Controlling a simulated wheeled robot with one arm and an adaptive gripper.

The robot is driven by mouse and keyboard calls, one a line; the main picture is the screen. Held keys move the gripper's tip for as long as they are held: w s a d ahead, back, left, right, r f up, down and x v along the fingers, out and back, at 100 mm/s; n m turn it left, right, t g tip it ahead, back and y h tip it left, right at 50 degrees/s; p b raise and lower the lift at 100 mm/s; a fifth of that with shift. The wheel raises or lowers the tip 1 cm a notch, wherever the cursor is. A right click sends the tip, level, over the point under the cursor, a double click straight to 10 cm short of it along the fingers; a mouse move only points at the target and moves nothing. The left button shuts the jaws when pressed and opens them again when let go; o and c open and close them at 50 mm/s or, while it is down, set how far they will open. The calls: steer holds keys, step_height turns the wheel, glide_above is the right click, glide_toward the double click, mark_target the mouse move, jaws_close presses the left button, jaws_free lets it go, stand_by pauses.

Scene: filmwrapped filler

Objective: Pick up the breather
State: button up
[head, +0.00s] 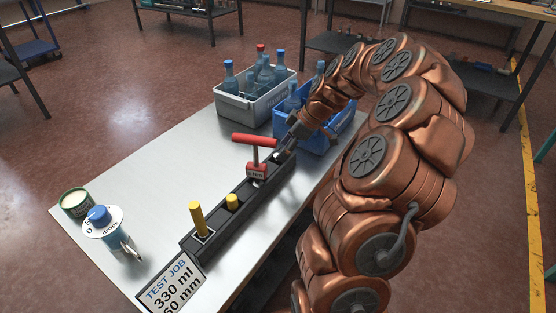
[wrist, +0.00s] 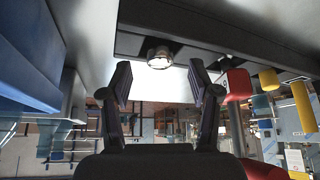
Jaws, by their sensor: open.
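A small metallic round piece (wrist: 160,57), which looks like the breather, sits at the dark rail in the wrist view. In the head view, the far end of the black rail (head: 222,213) on the table is partly hidden by my gripper (head: 284,147). In the wrist view my gripper (wrist: 160,88) is open. Its two fingers stand apart on either side of the metallic piece, which lies beyond the fingertips. I see nothing held. Whether the fingers touch the piece is not clear, but a gap shows.
A red T-handled tool (head: 255,140) stands on the rail close beside my gripper. Yellow pegs (head: 197,218) stand nearer on the rail. A grey crate (head: 242,112) and a blue crate (head: 318,143) hold bottles behind. A blue-capped bottle (head: 120,240) and a tin (head: 75,203) stand left.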

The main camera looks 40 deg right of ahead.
steer(key=shift+x, duration=1.05)
steer(key=shift+c, duration=0.2)
jaws_close()
